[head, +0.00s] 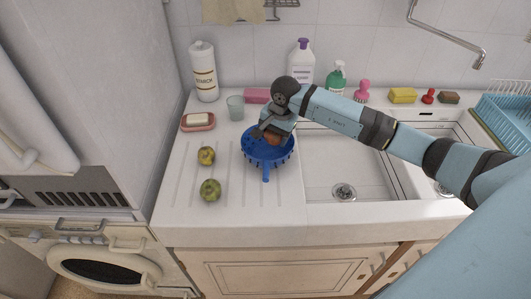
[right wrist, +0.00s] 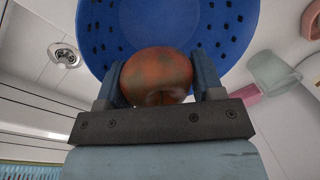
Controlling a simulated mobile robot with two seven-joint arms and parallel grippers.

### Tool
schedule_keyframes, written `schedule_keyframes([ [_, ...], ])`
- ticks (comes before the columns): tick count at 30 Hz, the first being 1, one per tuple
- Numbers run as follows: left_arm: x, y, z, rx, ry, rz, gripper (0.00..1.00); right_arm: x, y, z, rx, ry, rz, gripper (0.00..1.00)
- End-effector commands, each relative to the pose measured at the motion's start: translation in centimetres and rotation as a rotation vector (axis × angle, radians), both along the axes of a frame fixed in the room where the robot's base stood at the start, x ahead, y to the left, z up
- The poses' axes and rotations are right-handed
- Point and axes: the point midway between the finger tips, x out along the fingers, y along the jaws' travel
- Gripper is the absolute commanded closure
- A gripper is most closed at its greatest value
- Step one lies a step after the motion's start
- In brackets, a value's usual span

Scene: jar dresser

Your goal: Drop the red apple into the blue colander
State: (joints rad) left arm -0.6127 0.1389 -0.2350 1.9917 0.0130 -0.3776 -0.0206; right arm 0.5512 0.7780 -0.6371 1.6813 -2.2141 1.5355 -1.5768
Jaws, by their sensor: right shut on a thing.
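The blue colander (head: 267,160) stands on the ribbed drainboard left of the sink, its handle toward the front edge. My right gripper (head: 270,137) is over the colander, pointing down. In the right wrist view, my right gripper (right wrist: 155,85) is shut on the red apple (right wrist: 157,75), with a finger on each side of it. The colander (right wrist: 165,30) shows behind the apple in that view. In the head view the apple (head: 272,140) is mostly hidden by the gripper; I cannot tell if it touches the colander. My left gripper is not in view.
A yellowish apple (head: 206,155) and a green one (head: 210,190) lie on the drainboard left of the colander. A soap dish (head: 198,122), glass (head: 235,107), bottles and sponges stand along the back. The sink (head: 345,165) is at the right.

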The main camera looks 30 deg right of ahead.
Motion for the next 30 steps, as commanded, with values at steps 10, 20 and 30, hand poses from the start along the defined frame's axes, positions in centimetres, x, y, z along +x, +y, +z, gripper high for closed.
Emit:
schedule_keyframes([
  [10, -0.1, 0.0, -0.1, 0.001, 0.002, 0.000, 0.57, 0.0, 0.0, -0.1, 0.000, -0.001, 0.001, 0.23],
  [20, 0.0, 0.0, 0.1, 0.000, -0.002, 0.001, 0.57, 0.0, 0.0, -0.1, -0.001, -0.001, 0.001, 0.09],
  [30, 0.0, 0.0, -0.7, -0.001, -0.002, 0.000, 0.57, -0.6, -0.5, 4.6, -0.002, -0.006, 0.001, 0.09],
])
